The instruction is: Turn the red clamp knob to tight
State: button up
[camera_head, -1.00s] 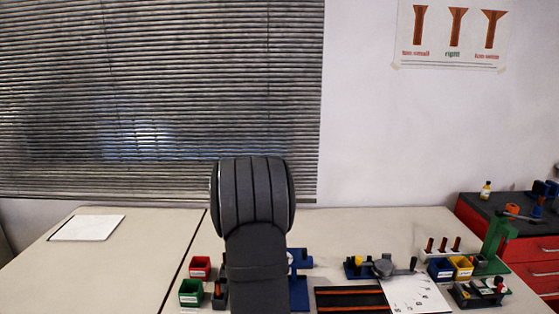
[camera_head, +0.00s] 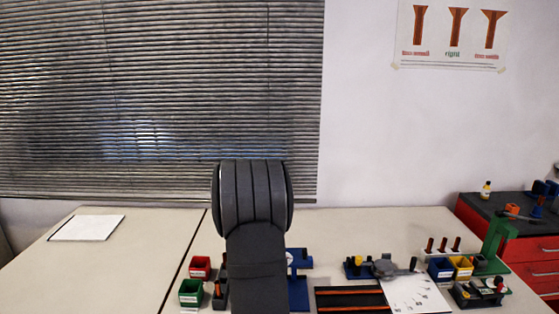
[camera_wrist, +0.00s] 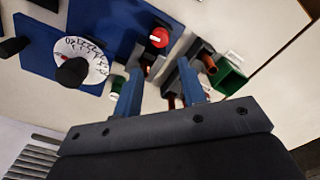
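The red clamp knob (camera_wrist: 159,37) shows in the wrist view, with a small light mark on its face, at the edge of a blue plate (camera_wrist: 118,22). A white dial gauge (camera_wrist: 96,62) with a black knob at its middle sits to its left on the blue rig. My gripper (camera_wrist: 161,66) is open, its two blue fingers apart with nothing clearly held between them. The red knob lies beyond the fingertips, apart from them. In the head view my arm hides the knob, and only part of the blue rig (camera_head: 299,288) shows.
A green bin (camera_head: 191,292) and a red bin (camera_head: 200,266) stand left of my arm. Dark holders with orange pieces (camera_wrist: 208,63) stand close to the fingers. A black mat (camera_head: 350,298) and a white sheet (camera_head: 415,293) lie to the right. The left table is mostly clear.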

notch_tip(320, 180, up, 6)
jog(key=n, duration=0.2)
notch_tip(320, 180, down, 17)
jog(key=shift+f, duration=0.15)
dwell(0.4)
jog(key=c, duration=0.7)
jog(key=shift+m, duration=1)
